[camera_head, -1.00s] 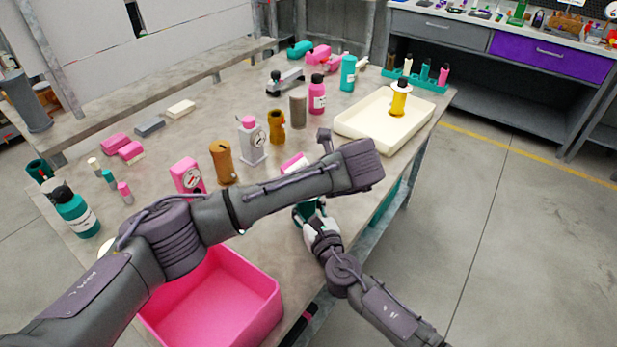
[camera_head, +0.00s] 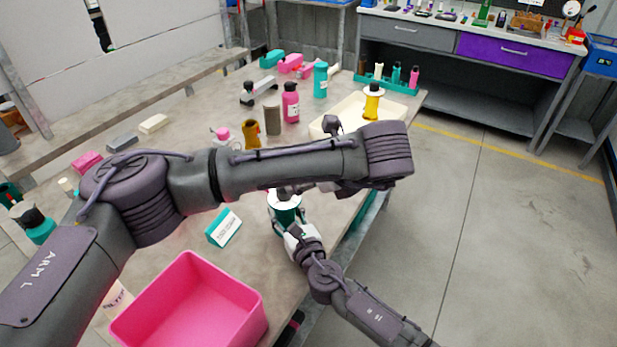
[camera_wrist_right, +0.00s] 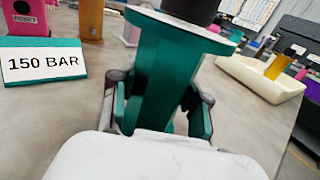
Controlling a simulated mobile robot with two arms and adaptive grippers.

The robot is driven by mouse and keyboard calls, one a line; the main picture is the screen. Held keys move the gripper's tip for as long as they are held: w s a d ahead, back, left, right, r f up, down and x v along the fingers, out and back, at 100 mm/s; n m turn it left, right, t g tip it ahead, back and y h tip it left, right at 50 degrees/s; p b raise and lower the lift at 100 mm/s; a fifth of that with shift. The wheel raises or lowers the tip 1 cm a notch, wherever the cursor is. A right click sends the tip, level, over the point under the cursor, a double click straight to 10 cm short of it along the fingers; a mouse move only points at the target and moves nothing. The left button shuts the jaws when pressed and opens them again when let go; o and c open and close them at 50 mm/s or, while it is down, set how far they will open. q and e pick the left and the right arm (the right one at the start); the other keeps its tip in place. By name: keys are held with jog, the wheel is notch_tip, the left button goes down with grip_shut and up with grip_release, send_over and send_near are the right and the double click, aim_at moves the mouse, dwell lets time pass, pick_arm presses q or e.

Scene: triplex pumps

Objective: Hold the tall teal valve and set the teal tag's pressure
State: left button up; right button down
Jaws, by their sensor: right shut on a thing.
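The tall teal valve (camera_wrist_right: 160,70) stands upright in the right wrist view, with a pale round plate and a dark top. In the head view its plate (camera_head: 285,200) shows just below my left forearm. My right gripper (camera_wrist_right: 158,112) is shut around the valve's teal body, a finger on each side. It also shows in the head view (camera_head: 287,222). The teal tag (camera_head: 223,228) stands left of the valve; in the right wrist view its white face (camera_wrist_right: 42,64) reads "150 BAR". My left arm crosses above the table, and its gripper jaws cannot be made out near the valve's top.
A pink bin (camera_head: 190,305) stands at the table's front. A cream tray (camera_head: 345,112) with a yellow valve (camera_head: 371,102) is at the back right. Pink, brown and teal bottles stand behind my left arm. The table's right edge is close to the valve.

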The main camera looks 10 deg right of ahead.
jog(key=shift+c, duration=2.3)
grip_release()
